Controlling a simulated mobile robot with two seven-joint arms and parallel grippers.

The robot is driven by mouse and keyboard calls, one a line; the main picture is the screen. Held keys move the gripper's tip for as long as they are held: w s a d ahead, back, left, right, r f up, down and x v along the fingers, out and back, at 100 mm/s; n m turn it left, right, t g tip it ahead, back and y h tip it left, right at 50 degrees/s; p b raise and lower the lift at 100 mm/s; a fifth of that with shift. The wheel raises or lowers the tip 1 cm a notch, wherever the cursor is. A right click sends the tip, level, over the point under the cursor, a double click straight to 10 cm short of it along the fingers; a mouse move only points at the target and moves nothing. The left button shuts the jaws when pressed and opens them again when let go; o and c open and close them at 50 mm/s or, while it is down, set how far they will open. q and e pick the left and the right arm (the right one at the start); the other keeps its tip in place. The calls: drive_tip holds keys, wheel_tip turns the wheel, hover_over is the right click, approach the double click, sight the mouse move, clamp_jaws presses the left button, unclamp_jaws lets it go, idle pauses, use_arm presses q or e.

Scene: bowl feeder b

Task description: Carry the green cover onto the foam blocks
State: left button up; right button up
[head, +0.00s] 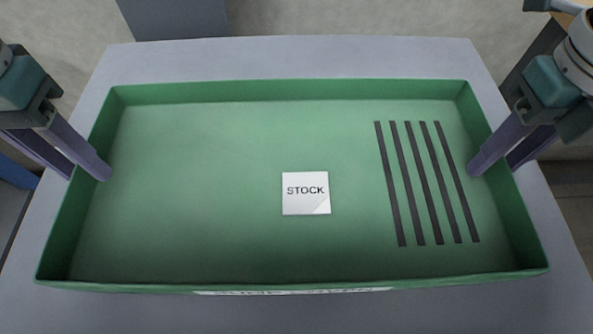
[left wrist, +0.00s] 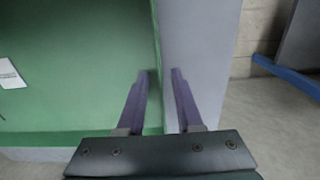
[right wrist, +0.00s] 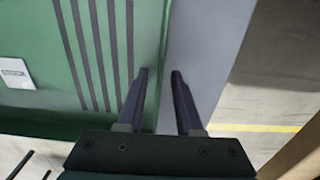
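The green cover (head: 230,190) is a wide shallow tray shape with raised walls, lying on a grey table top. It also shows in the left wrist view (left wrist: 80,70) and the right wrist view (right wrist: 40,100). My left gripper (head: 90,174) is open at the cover's left wall, one finger inside and one outside. My right gripper (head: 494,164) is open at the right wall in the same way. In both wrist views the wall runs between the fingers with gaps showing, so neither grips it. I see no foam blocks in any view.
The grey table top (head: 300,56) shows as a border around the cover. A white STOCK label (head: 305,193) and several dark stripes (head: 390,180) are on the cover's floor. A grey-blue block-like object (head: 172,18) stands beyond the table's far edge.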

drive_tip(key=shift+r, duration=0.3)
use_arm(q)
wheel_tip(320, 180, up, 12)
drive_tip(key=shift+f, duration=0.2)
use_arm(e)
wheel_tip(320, 180, up, 11)
drive_tip(key=shift+r, duration=0.2)
